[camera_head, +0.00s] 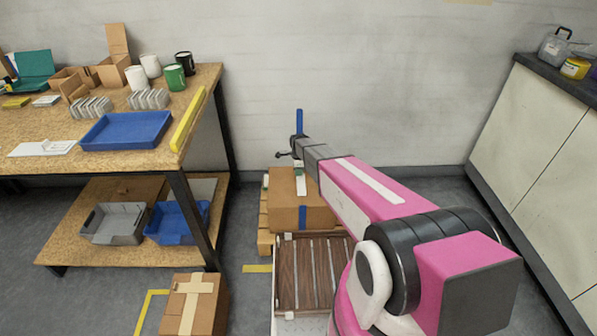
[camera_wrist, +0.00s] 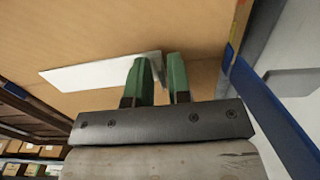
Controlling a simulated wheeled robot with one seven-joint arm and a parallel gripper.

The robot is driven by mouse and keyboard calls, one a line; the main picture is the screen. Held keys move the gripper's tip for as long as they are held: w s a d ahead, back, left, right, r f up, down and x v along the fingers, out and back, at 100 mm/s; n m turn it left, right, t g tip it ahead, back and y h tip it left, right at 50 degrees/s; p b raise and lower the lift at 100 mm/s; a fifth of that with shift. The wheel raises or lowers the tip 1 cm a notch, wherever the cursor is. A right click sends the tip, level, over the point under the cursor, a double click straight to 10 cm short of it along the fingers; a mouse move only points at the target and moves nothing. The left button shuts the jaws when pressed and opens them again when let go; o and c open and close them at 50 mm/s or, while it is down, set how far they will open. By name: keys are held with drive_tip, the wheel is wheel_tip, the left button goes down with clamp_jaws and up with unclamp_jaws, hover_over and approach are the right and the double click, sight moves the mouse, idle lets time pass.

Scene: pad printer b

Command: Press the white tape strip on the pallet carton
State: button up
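The pallet carton (camera_head: 285,212) is a brown box on a wooden pallet (camera_head: 264,238). The white tape strip (camera_head: 300,186) lies on its top face, partly hidden by my arm in the head view. In the wrist view the white strip (camera_wrist: 92,74) runs across the brown carton surface (camera_wrist: 120,30) to my gripper (camera_wrist: 160,62). Its two green fingers stand a little apart at the strip's right end, with a grey, shaded piece of it showing between them. Whether the fingertips touch the strip I cannot tell.
A blue strip (camera_head: 302,217) is on the carton's front. A slatted brown surface (camera_head: 300,275) is in front of the pallet. A workbench (camera_head: 60,165) with a blue tray (camera_head: 127,131) stands left. A taped carton (camera_head: 208,305) is on the floor. Cabinets (camera_head: 535,140) stand right.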

drive_tip(key=shift+r, duration=0.15)
drive_tip(key=shift+r, duration=1.4)
drive_tip(key=o, duration=0.6)
drive_tip(key=shift+c, duration=0.2)
drive_tip(key=shift+r, duration=0.1)
drive_tip(key=shift+r, duration=1.4)
drive_tip(key=o, duration=0.6)
drive_tip(key=shift+c, duration=0.2)
